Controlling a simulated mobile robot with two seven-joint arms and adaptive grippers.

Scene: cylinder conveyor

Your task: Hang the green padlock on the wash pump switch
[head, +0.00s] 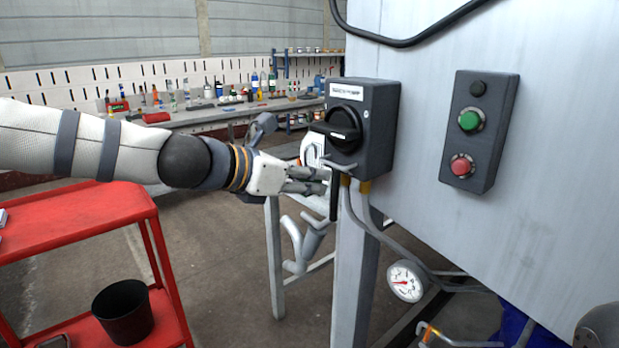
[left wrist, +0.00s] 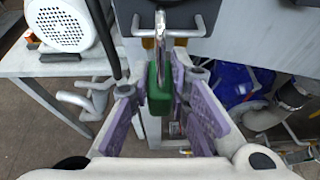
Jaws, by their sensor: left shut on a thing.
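The wash pump switch (head: 380,125) is a dark box with a black rotary handle (head: 343,125) on the grey cabinet. A grey metal bar (head: 340,165) sticks out low on its front. My left gripper (head: 318,180) is just below and left of the switch. In the left wrist view, its purple-padded fingers (left wrist: 160,90) are shut on the green padlock (left wrist: 159,95). The padlock is upright, its steel shackle (left wrist: 160,38) reaching up across the bar (left wrist: 180,33). I cannot tell whether the shackle goes around the bar. Fingers hide the padlock in the head view.
A control box with green and red buttons (head: 480,131) is right of the switch. Cables and a gauge (head: 405,281) are below. A red cart (head: 75,222) with a black bin (head: 123,311) stands at left. A cluttered workbench (head: 200,115) is behind.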

